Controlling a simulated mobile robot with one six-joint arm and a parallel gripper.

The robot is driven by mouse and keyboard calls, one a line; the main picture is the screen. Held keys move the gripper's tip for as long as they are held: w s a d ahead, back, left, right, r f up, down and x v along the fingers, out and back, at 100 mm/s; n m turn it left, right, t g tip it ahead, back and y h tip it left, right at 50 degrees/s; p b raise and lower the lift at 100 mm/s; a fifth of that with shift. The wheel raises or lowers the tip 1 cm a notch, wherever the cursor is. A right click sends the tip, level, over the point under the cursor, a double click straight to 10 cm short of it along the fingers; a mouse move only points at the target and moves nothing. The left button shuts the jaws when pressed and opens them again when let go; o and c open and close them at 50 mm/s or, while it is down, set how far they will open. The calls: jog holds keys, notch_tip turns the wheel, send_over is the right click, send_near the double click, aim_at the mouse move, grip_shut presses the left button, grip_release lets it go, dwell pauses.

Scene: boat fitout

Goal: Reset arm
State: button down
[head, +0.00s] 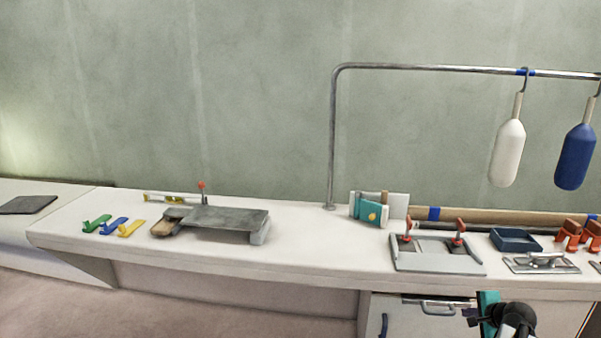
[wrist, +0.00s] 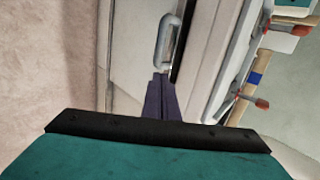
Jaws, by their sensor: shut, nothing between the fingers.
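My gripper (wrist: 161,82) shows in the wrist view as two dark purple fingers lying together, shut and empty, beyond a teal body with a black edge. Its tips point toward a grey bar handle (wrist: 167,42) on a pale cabinet front. They look close to the handle, but I cannot tell whether they touch it. In the head view my black wrist and teal gripper body are at the lower right, in front of the cabinet below the counter. The cabinet's grey handle (head: 438,308) is just left of them.
The white counter (head: 300,250) runs above my gripper. A grey clamp plate (head: 437,254), a blue tray (head: 515,239) and a metal cleat (head: 541,262) stand near its edge. White (head: 508,154) and blue (head: 575,157) fenders hang from a rail. Floor at left is clear.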

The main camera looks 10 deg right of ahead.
jog(key=w+a+f+n+y+p, duration=0.1)
jog(key=w+a+f, duration=0.2)
jog(key=a, duration=0.3)
jog(key=w+a+f+n+y, duration=0.1)
jog(key=w+a+f, duration=0.2)
jog(key=a, duration=0.3)
jog(key=s+a+f+n+g+y+p, duration=0.1)
jog(key=a+f+n+g, duration=0.1)
jog(key=a+f, duration=0.5)
jog(key=a+f+n+g+y+p, duration=0.1)
jog(key=a+f+y, duration=0.15)
jog(key=a, duration=0.85)
jog(key=s+a+f+n+g, duration=0.1)
jog(key=a+f+n+g, duration=0.1)
jog(key=a+f, duration=0.5)
jog(key=s+a+f+n+g+p, duration=0.1)
jog(key=s+a+f+n+g, duration=0.2)
jog(key=s+a, duration=0.5)
jog(key=s+a+f+n+g+p, duration=0.15)
jog(key=s+a+f+n, duration=0.25)
jog(key=s+a, duration=0.4)
jog(key=s+d+n+g+h, duration=0.1)
jog(key=s+n+g+h, duration=0.2)
jog(key=s+n, duration=0.4)
jog(key=s+g, duration=0.1)
jog(key=s, duration=0.5)
jog(key=shift+d+f+g, duration=0.35)
jog(key=shift+d+f, duration=0.05)
jog(key=shift+w, duration=0.1)
